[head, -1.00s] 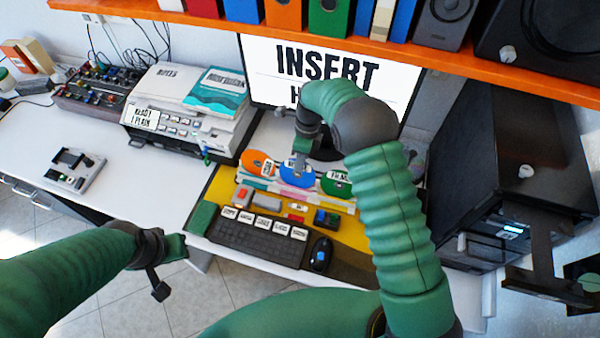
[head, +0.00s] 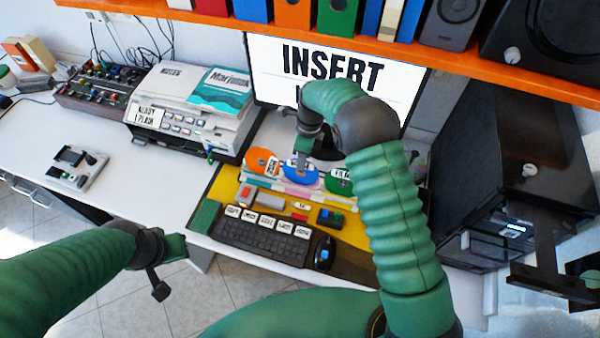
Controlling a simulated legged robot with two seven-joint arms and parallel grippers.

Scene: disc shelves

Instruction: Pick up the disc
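Three discs stand side by side in a rack in front of the monitor: an orange disc (head: 259,161), a blue disc (head: 300,176) and a green disc (head: 340,181). My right gripper (head: 301,162) points down at the top of the blue disc, overlapping its upper edge in the view. Its fingertips are small and partly hidden, so I cannot tell whether they touch or close on the disc. My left gripper (head: 168,262) is low at the left, away from the discs, in front of the desk edge; its finger opening is unclear.
A keyboard (head: 262,240) and a mouse (head: 324,254) lie in front of the discs. The monitor (head: 335,75) stands behind, under an orange shelf (head: 480,65). A printer (head: 187,117) is left, a black cabinet (head: 490,170) right. The desk's left part (head: 60,130) has free room.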

